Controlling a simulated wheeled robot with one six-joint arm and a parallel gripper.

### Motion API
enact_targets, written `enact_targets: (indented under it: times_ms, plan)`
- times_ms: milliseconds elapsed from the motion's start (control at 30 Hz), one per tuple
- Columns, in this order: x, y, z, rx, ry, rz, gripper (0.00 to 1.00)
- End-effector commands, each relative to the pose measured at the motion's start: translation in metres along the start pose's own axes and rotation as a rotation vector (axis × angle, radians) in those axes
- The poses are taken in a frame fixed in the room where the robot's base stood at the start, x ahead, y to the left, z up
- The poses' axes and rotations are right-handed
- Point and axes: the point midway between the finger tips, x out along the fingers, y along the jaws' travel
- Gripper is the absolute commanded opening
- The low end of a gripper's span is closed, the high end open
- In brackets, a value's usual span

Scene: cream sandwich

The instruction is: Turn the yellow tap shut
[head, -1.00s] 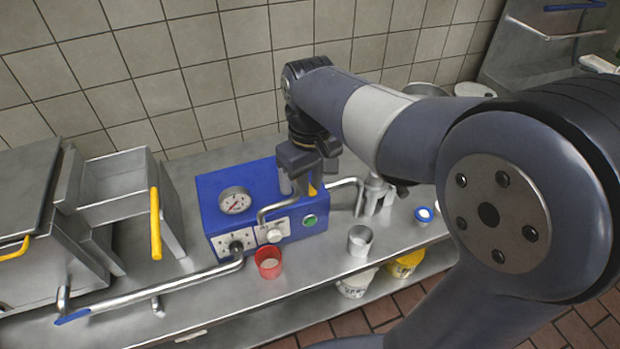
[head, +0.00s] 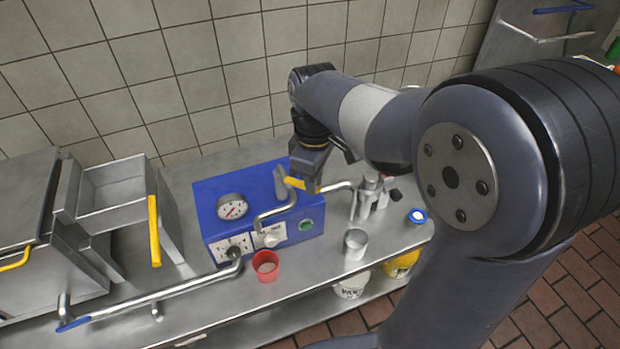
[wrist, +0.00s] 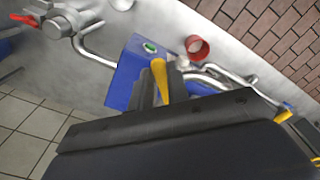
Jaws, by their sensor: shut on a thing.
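The yellow tap handle (head: 294,183) sits on top of the blue machine (head: 215,196), near its right end. My gripper (head: 298,182) comes down on it from above and is shut on the handle. In the wrist view the yellow handle (wrist: 161,82) shows as a bar between my two grey fingers (wrist: 161,86). The handle's far end sticks out past the fingers. Its pivot is hidden by the gripper. A bent steel spout (head: 270,213) comes from the machine beside the handle.
A steel hopper with a yellow lever (head: 154,230) stands left. The counter between is fairly clear.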

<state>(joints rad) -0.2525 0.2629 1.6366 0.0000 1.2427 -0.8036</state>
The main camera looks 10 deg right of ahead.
Motion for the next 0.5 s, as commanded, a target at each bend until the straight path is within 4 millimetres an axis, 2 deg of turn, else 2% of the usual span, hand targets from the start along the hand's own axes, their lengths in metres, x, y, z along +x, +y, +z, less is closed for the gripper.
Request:
enact_targets:
  times_ms: [500]
  plan:
    - [-0.002, 0.026, -0.006, -0.481, 0.000, 0.000, 0.00]
